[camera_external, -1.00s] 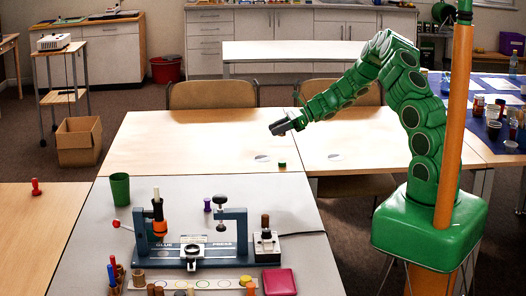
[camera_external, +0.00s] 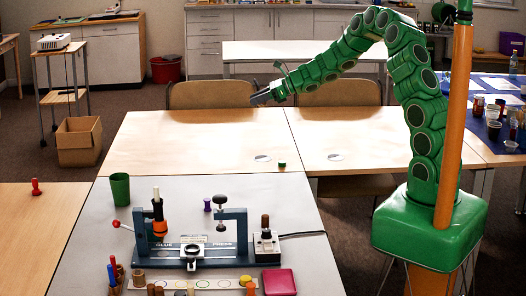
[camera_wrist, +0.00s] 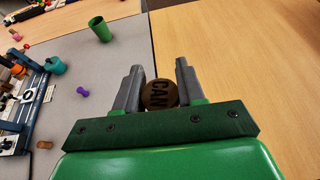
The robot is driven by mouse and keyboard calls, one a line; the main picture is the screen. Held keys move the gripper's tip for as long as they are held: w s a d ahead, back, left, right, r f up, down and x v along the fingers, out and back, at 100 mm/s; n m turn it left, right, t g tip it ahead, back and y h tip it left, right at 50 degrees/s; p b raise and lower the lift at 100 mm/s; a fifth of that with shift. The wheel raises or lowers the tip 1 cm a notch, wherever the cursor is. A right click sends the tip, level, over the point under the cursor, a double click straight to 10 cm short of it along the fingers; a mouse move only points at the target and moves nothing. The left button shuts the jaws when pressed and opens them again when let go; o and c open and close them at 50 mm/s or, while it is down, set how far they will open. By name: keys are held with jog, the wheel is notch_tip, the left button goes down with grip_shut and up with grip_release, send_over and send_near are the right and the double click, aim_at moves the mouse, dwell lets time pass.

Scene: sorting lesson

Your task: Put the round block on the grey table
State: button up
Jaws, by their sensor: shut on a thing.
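My gripper (camera_wrist: 159,82) is shut on a round brown block (camera_wrist: 160,95) with dark letters "CAN" on its end, held between the two grey fingers in the wrist view. In the external view my gripper (camera_external: 262,97) is high above the wooden tables at the back; the block cannot be made out there. The grey table (camera_external: 285,212) stands in the foreground, in front of and below my gripper. It also shows at the left in the wrist view (camera_wrist: 122,50).
On the grey table are a blue glue press (camera_external: 215,252), a green cup (camera_external: 120,189), a purple peg (camera_external: 207,204) and a dark red box (camera_external: 279,281).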

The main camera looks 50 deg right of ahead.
jog(key=s+a+r+m+t+h, duration=0.1)
jog(key=s+a+r+m+h, duration=0.1)
jog(key=r, duration=0.3)
jog(key=s+a+r+m+t+h, duration=0.1)
jog(key=a+r+m+h, duration=0.1)
jog(key=r, duration=0.4)
jog(key=shift+s+a+m+t+h, duration=0.2)
jog(key=shift+s+m+t+h, duration=0.2)
jog(key=shift+m+h, duration=0.15)
jog(key=shift+w, duration=0.1)
